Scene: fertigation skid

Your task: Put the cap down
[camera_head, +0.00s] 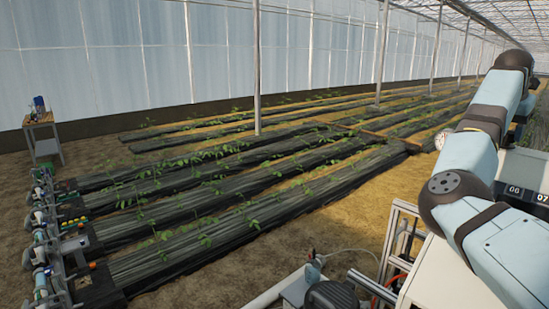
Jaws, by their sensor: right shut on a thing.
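My right arm, with light blue links and dark joints, fills the right side of the head view. It rises from the lower right corner, bends near the top right and folds down behind itself. I cannot make out its fingers; they are hidden or outside the frame. I cannot make out any cap in this view. My left arm and left gripper do not show.
A white cabinet (452,278) and an aluminium frame (395,238) stand at the lower right, beside a dark motor-like part (331,295). A row of valves and fittings (42,245) runs along the left. A small wooden table (40,122) stands behind it. Planted beds (240,205) cover the middle.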

